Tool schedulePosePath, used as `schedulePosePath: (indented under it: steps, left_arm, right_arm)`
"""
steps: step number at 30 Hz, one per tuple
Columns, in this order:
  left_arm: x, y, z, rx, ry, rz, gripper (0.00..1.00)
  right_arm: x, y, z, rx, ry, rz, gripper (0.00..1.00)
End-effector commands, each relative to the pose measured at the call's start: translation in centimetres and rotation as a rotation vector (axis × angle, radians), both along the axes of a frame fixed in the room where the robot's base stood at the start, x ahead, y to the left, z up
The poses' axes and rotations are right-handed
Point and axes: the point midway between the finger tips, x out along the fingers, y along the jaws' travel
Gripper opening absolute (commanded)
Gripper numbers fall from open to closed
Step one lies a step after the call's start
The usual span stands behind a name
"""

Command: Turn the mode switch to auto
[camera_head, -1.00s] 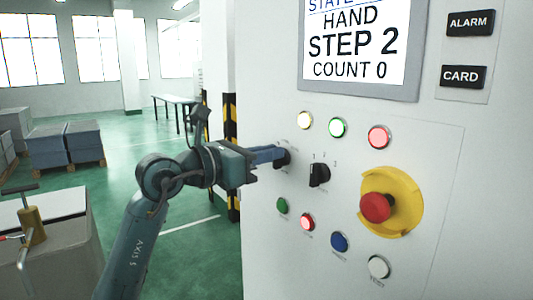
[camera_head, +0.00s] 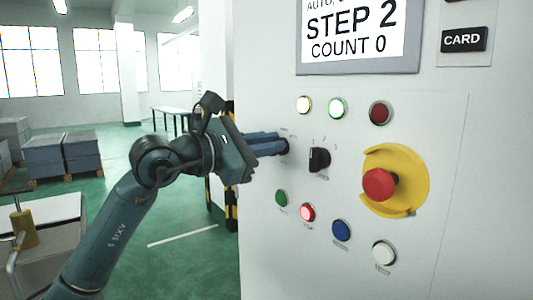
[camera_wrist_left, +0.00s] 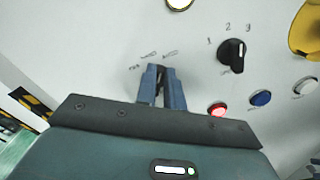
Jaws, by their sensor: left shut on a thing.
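The mode switch (camera_head: 286,147) is a dark knob at the left of the white control panel, mostly hidden by my left gripper's fingers. My left gripper (camera_head: 281,146) is shut on it, its blue fingers reaching to the panel from the left. In the left wrist view the fingers (camera_wrist_left: 163,80) close around the dark knob, below small printed labels that are hard to read. The screen (camera_head: 352,35) shows a cut-off line starting "AUTO", then "STEP 2" and "COUNT 0". My right gripper is not in view.
A second black selector (camera_head: 319,160), marked 1, 2, 3, sits just right of the mode switch. A red emergency stop (camera_head: 379,184) on a yellow ring is further right. Lamps (camera_head: 338,107) are above; green, red, blue (camera_head: 340,229) and white buttons are below.

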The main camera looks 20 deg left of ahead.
Motion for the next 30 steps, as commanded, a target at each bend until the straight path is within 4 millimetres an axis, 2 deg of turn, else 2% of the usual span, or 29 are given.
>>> schedulePosePath:
  steps: [12,28,29,30]
  left_arm:
    - [-0.13,-0.16,-0.33,0.144,-0.109,0.0,0.0]
    - [-0.13,-0.2,-0.29,0.162,-0.123,0.0,0.0]
    - [-0.13,-0.2,-0.29,0.162,-0.123,0.0,0.12]
    - [-0.13,-0.2,-0.29,0.162,-0.123,0.0,0.16]
  right_arm:
    - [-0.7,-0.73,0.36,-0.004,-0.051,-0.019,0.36]
    - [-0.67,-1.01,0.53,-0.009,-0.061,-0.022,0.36]
    - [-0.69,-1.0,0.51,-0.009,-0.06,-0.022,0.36]
    - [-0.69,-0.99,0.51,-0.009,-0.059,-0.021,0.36]
